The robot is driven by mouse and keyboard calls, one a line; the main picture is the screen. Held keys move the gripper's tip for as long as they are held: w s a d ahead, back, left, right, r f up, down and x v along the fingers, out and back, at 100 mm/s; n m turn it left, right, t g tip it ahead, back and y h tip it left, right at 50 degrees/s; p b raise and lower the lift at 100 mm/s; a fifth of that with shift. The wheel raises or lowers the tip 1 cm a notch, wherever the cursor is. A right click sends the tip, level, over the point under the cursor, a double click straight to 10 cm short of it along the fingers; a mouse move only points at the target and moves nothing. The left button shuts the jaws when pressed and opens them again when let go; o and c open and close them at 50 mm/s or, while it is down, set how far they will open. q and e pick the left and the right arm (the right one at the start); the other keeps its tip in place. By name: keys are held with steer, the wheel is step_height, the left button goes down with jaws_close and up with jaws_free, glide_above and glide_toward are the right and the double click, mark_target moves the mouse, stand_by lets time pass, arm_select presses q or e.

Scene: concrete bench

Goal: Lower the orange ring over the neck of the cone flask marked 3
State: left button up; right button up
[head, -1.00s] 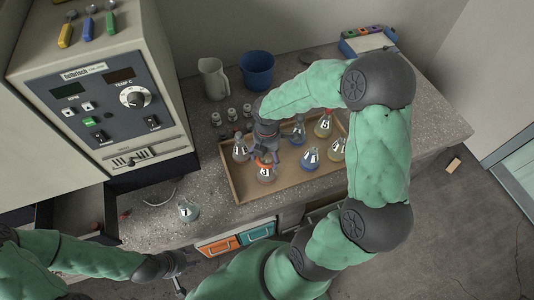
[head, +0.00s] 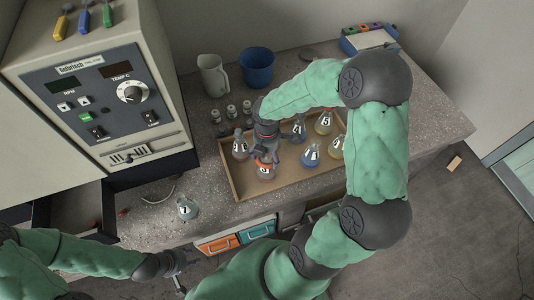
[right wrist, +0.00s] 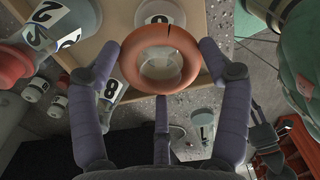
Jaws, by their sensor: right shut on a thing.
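The orange ring (head: 263,159) is in my right gripper (head: 264,152), over a flask (head: 265,172) near the tray's front left; this flask's label looks like a 3 but is small. In the right wrist view, the gripper (right wrist: 160,70) has its fingers around the ring (right wrist: 126,66). Round glass shows through the ring's hole, and a white label (right wrist: 160,12) lies just beyond it. I cannot tell how far down the neck the ring is. My left gripper (head: 180,268) is low in the head view, away from the tray; its jaws are unclear.
The wooden tray (head: 236,188) holds several other flasks, including ones marked 5 (head: 324,123) and 1 (head: 311,155). A flask marked 7 (head: 187,208) stands outside it. Vials (head: 231,112), a white jug (head: 212,76) and a blue cup (head: 257,68) stand behind.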

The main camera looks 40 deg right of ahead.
steer(key=shift+f, duration=0.25)
steer(key=o, duration=1.3)
steer(key=shift+r, duration=0.1)
steer(key=shift+r+p, duration=2.65)
steer(key=shift+r, duration=0.25)
steer(key=shift+f, duration=0.1)
